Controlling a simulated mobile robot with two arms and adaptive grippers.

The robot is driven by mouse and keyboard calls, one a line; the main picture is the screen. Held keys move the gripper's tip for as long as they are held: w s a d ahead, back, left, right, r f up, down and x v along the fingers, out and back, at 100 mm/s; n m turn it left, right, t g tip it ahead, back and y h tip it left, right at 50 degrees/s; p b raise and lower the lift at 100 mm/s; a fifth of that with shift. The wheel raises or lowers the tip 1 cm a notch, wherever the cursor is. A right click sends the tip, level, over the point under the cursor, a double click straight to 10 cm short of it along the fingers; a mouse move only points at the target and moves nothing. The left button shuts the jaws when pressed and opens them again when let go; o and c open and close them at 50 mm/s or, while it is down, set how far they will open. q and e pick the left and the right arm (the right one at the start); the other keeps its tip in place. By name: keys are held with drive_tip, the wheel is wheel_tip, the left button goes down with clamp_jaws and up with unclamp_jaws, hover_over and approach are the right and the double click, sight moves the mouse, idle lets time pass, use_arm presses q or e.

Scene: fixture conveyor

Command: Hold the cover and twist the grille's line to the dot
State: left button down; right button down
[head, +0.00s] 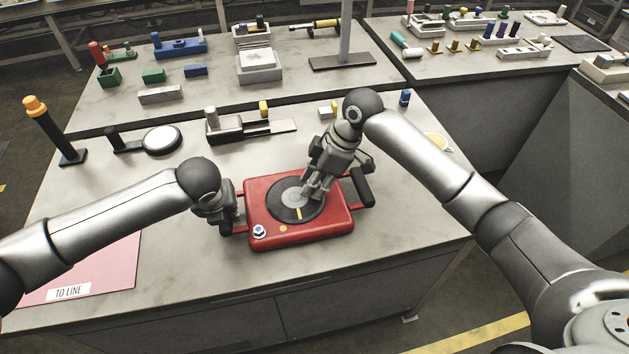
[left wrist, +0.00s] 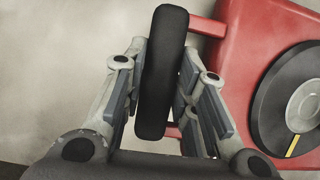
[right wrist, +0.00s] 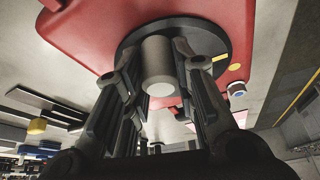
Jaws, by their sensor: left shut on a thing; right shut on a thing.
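The red cover (head: 335,232) lies flat on the bench with a black handle on each side. The round black grille (head: 279,209) on top has a grey centre knob (right wrist: 157,62). Its yellow line (head: 299,213) points to the front edge, a little right of the yellow dot (head: 283,228) on the cover; line and dot are apart. My left gripper (head: 232,214) is shut on the left handle (left wrist: 163,70), which stands between its fingers in the left wrist view. My right gripper (head: 311,191) is shut on the grille's knob from above, partly hiding it in the head view.
A white and blue button (head: 259,231) sits at the cover's front left corner. A pink mat (head: 100,265) marked TO LINE lies at left. Behind are a round white lamp-like thing (head: 162,140) and a dark fixture (head: 225,131). The bench right of the cover is clear.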

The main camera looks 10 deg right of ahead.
drive_tip(key=shift+s+a+m+t, duration=0.1)
drive_tip(key=shift+s+m+t, duration=0.4)
drive_tip(key=shift+m, duration=0.7)
drive_tip(key=shift+s+a+m+t+h, duration=0.1)
drive_tip(key=shift+s+m+t+h, duration=0.15)
drive_tip(key=shift+m, duration=0.6)
drive_tip(key=shift+s+a+m+t+h, duration=0.15)
drive_tip(key=shift+s+m+t, duration=0.15)
drive_tip(key=shift+m, duration=0.55)
drive_tip(key=shift+s, duration=0.1)
drive_tip(key=c, duration=1.2)
unclamp_jaws()
drive_tip(key=shift+r, duration=0.1)
drive_tip(key=v, duration=1.2)
drive_tip(key=shift+a, duration=0.1)
